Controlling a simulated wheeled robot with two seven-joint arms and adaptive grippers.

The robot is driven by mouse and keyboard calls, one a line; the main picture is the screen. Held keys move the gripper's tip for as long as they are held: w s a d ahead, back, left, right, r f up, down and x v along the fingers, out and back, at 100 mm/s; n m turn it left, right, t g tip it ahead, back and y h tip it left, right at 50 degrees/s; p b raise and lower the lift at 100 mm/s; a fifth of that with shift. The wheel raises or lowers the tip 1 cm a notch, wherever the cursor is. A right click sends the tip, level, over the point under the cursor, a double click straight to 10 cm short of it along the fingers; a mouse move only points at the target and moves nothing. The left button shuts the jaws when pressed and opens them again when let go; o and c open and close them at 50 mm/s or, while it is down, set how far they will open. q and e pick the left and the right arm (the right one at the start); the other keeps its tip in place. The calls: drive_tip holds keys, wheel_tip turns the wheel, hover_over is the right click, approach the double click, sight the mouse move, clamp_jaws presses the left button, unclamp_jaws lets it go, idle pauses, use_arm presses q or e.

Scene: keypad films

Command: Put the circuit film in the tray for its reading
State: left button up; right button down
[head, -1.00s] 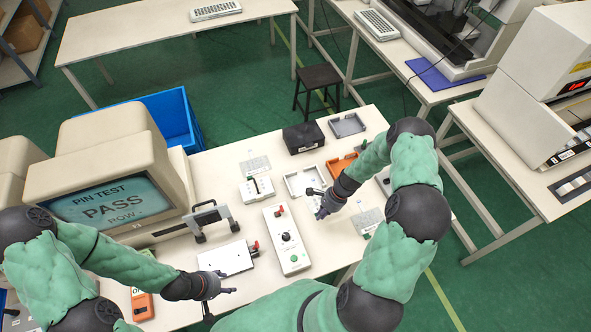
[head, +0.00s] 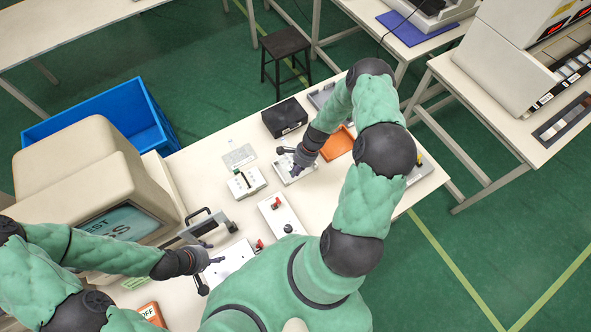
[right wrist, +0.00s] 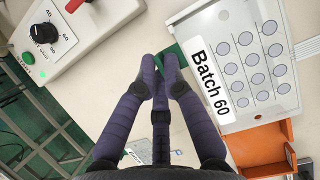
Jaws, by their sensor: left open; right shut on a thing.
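The circuit film (right wrist: 250,65) is pale, with rows of round pads, a "Batch 60" label and a striped tail at its right end. My right gripper (right wrist: 168,60) is shut on the film's green edge. In the head view the right gripper (head: 297,158) is over the white tray's spot, and gripper and film hide most of that tray. Whether the film touches it, I cannot tell. The orange tray (head: 339,146) is just to the right and the grey tray (head: 319,97) behind. My left gripper (head: 214,260) is open and empty above a white plate (head: 234,258).
A white control box (head: 282,218) with knob and red switch stands in front of the right gripper. A black box (head: 285,117) and a small white device (head: 246,182) stand near. The monitor (head: 115,215) is at the left, its screen partly hidden by my arm.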

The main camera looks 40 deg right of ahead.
sight(293, 185)
use_arm(q)
drive_tip(key=shift+f, duration=0.15)
use_arm(e)
drive_tip(key=shift+f, duration=0.1)
use_arm(q)
drive_tip(key=shift+f+b, duration=3.35)
drive_tip(key=shift+b, duration=0.05)
use_arm(e)
drive_tip(key=shift+f, duration=4.05)
use_arm(q)
drive_tip(key=shift+f+b, duration=0.35)
drive_tip(key=shift+b, duration=0.05)
use_arm(e)
drive_tip(key=shift+f, duration=0.4)
drive_tip(key=c, duration=1.3)
unclamp_jaws()
drive_tip(key=shift+o, duration=0.2)
drive_tip(key=shift+r, duration=0.15)
drive_tip(key=v, duration=1.1)
drive_tip(key=shift+d+r, duration=0.2)
drive_tip(key=shift+r, duration=0.15)
